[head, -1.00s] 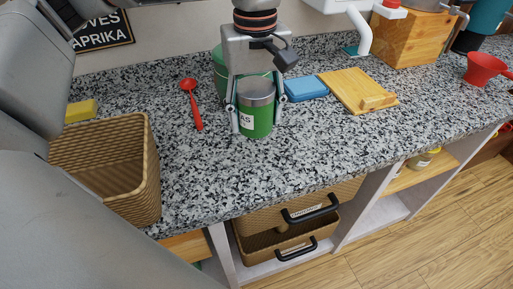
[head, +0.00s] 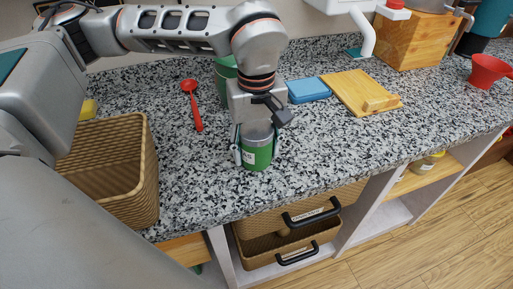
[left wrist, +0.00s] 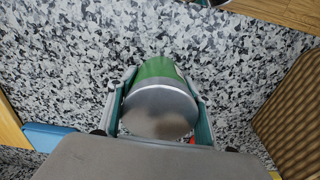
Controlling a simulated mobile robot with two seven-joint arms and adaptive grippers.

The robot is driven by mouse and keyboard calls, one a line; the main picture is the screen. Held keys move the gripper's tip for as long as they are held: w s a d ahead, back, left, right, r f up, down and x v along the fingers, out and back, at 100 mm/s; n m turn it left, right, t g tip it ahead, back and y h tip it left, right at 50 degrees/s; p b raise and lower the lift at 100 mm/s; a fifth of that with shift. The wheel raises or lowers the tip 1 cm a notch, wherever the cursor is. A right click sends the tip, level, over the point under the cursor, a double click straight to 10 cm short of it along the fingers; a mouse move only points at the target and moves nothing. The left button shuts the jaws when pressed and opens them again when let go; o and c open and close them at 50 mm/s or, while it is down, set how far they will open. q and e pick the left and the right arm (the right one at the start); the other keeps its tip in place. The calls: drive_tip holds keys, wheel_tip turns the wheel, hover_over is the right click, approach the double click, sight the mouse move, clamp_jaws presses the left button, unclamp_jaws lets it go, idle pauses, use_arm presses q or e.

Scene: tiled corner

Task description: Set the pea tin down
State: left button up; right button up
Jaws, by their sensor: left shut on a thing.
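The pea tin (head: 257,159) is a green can with a silver lid and a pale label, upright over the front-middle part of the granite counter (head: 330,150). My left gripper (head: 255,153) comes down from above, with one finger on each side of the tin, and is shut on it. In the left wrist view the tin (left wrist: 160,108) sits between the two fingers, its lid facing the camera. Whether its base touches the counter I cannot tell. My right gripper is not in view.
A green canister (head: 223,75) stands behind the gripper. A red spoon (head: 193,105), a blue box (head: 308,90) and a wooden board (head: 355,92) lie on the counter. A wicker basket (head: 146,180) is at the left. Counter right of the tin is clear.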

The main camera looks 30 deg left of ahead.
sight(256, 128)
use_arm(q)
drive_tip(key=shift+f, duration=0.1)
drive_tip(key=o, duration=1.5)
wheel_tip(256, 128, up, 12)
drive_tip(key=shift+r+p, duration=0.15)
drive_tip(key=shift+p, duration=0.5)
